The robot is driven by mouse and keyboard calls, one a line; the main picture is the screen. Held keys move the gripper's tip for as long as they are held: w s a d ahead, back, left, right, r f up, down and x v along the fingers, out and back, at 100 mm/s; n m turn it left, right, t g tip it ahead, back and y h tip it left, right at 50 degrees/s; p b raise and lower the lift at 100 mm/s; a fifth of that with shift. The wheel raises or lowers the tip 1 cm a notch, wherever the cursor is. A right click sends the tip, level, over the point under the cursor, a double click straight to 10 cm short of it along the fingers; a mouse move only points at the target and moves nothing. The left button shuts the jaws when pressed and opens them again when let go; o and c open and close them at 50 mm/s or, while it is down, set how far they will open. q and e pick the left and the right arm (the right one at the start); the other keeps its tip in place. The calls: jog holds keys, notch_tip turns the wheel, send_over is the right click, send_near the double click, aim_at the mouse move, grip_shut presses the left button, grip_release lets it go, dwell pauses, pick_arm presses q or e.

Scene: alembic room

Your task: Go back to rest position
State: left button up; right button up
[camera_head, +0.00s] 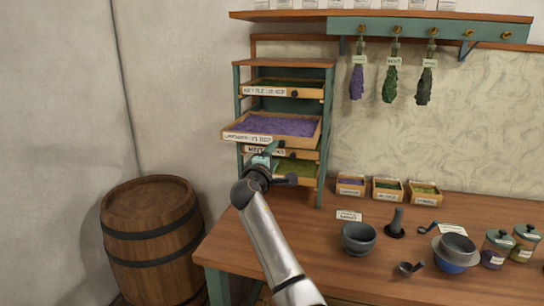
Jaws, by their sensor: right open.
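My right gripper (268,153) is in front of the drying rack (238,110) at the left end of the table. It is open, and I see nothing held in it. Its arm reaches up from the bottom of the view. The gripper is just below the front of a pulled-out tray of purple herbs (275,125), and I cannot tell whether it touches it. The wrist partly hides the lower trays (296,169). My left gripper is not in view.
A wooden barrel (150,240) stands left of the table (330,240). To the right are small herb boxes (388,190), a dark mortar (358,238), a pestle (396,224), a scoop (408,269), a blue bowl (455,262) and lidded jars (497,248). Herb bundles (390,80) hang above.

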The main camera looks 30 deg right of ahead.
dwell(0.5)
jog(key=s+a+f+y, duration=0.3)
jog(key=s+a+f, duration=0.1)
jog(key=f, duration=0.6)
jog(key=s+a+f+y, duration=0.3)
jog(key=f, duration=0.7)
jog(key=s+a+f+y, duration=0.3)
jog(key=s+a+f, duration=0.1)
jog(key=f, duration=0.6)
jog(key=s+a+f+m+g+y, duration=0.1)
jog(key=s+a+f, duration=0.3)
jog(key=s, duration=0.5)
jog(key=s+a+f+m+y, duration=0.3)
jog(key=s+a+f, duration=0.2)
jog(key=s, duration=0.5)
jog(key=s+a+f+m+g+y, duration=0.1)
jog(key=s+a+f+m+y, duration=0.1)
jog(key=s, duration=0.7)
jog(key=a+f+y, duration=0.1)
jog(key=a+f, duration=0.1)
jog(key=a, duration=0.1)
jog(key=shift+s+a+f+g, duration=0.2)
jog(key=shift+s+a+g, duration=0.05)
jog(key=shift+s+g, duration=0.1)
jog(key=shift+c, duration=0.8)
jog(key=shift+d, duration=0.1)
